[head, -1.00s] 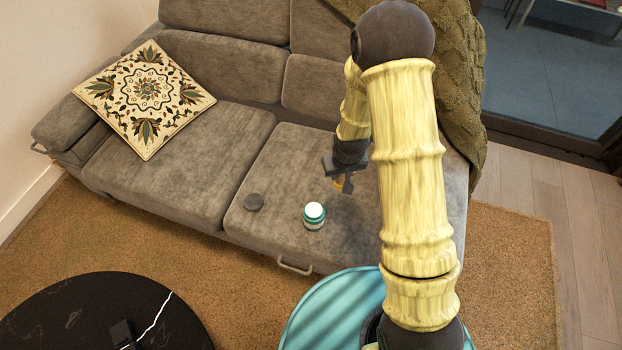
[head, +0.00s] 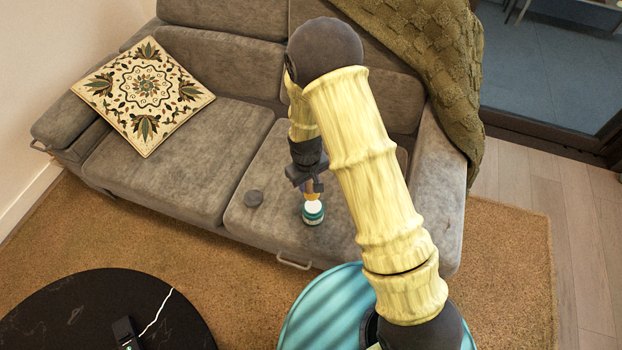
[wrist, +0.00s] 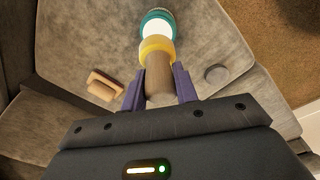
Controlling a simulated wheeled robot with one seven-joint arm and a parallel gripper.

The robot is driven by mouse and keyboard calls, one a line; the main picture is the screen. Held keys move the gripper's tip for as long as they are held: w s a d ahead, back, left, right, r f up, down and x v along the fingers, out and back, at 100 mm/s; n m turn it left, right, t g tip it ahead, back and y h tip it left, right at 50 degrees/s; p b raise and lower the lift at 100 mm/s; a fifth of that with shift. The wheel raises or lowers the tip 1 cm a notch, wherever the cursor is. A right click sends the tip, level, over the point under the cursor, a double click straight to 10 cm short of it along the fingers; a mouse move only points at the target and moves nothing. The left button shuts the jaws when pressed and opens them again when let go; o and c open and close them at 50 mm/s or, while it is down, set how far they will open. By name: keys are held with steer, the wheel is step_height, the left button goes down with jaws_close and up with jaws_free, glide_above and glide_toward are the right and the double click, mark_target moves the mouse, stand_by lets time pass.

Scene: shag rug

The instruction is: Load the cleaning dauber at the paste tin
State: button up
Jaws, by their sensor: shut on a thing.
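My gripper (head: 310,187) is shut on the cleaning dauber, holding it by its wooden handle (wrist: 158,82). The yellow dauber head (wrist: 150,46) points away from my gripper toward the paste tin. The paste tin (head: 313,218) is a small teal pot with a white top, upright on the sofa's right seat cushion. It also shows in the wrist view (wrist: 157,16), directly past the dauber head. In the head view the dauber is just above the tin. I cannot tell whether its head touches the white top.
A dark grey disc (head: 253,198) lies left of the tin on the cushion. A wooden block-like object (wrist: 102,86) lies on the cushion in the wrist view. A patterned pillow (head: 145,95) rests at the sofa's left. A round black table (head: 80,300) stands at front left.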

mark_target(310, 193)
steer(key=shift+d+f+b, duration=0.2)
steer(key=shift+f+b, duration=1.55)
steer(key=shift+f, duration=0.6)
steer(key=shift+w, duration=0.1)
steer(key=shift+f+b, duration=0.35)
steer(key=shift+f, duration=0.35)
steer(key=shift+f, duration=0.1)
stand_by(1.0)
steer(key=shift+r+p, duration=3.1)
steer(key=shift+r, duration=0.5)
